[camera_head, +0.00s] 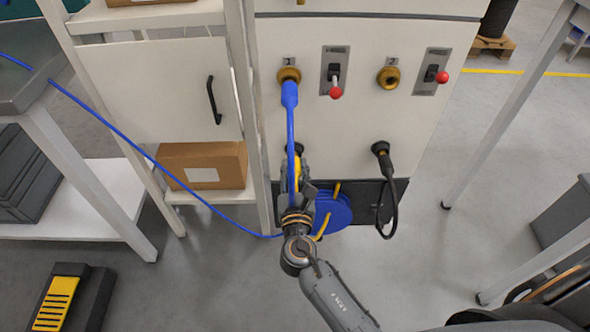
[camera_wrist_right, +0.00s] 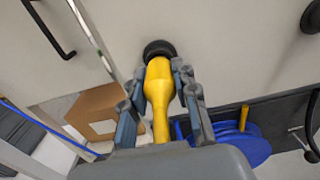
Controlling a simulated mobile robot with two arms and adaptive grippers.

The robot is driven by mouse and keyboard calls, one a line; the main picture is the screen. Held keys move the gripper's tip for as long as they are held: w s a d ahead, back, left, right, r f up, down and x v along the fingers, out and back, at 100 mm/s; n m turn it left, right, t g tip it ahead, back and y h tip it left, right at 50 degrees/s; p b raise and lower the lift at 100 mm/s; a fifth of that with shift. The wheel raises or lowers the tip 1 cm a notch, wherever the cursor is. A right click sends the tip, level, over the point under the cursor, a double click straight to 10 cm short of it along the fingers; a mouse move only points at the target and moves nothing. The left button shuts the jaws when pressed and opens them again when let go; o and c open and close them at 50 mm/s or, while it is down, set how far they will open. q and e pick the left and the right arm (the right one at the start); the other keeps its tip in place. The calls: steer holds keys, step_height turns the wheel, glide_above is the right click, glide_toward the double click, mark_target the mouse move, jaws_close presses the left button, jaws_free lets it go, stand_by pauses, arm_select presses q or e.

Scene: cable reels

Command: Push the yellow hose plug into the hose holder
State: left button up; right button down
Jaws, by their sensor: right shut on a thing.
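The yellow hose plug (camera_wrist_right: 158,84) sits between the fingers of my right gripper (camera_wrist_right: 159,75), which is shut on it. In the wrist view its tip points at the black round hose holder (camera_wrist_right: 160,47) on the pale panel and overlaps the holder's lower edge. I cannot tell how far the tip is inside. In the head view my right gripper (camera_head: 297,186) is low in front of the panel, and a strip of the yellow plug (camera_head: 296,174) shows. The holder (camera_head: 299,149) is mostly hidden behind the blue cable. My left gripper is not in view.
A blue plug (camera_head: 289,94) is in the left brass socket, its cable hanging past my gripper. A blue reel (camera_head: 334,212) is beside my gripper. A black plug (camera_head: 381,150) with a looped cable is to the right. A cardboard box (camera_head: 203,165) is on the left shelf.

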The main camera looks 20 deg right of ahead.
steer(key=c, duration=1)
jaws_free()
steer(key=shift+o, duration=0.2)
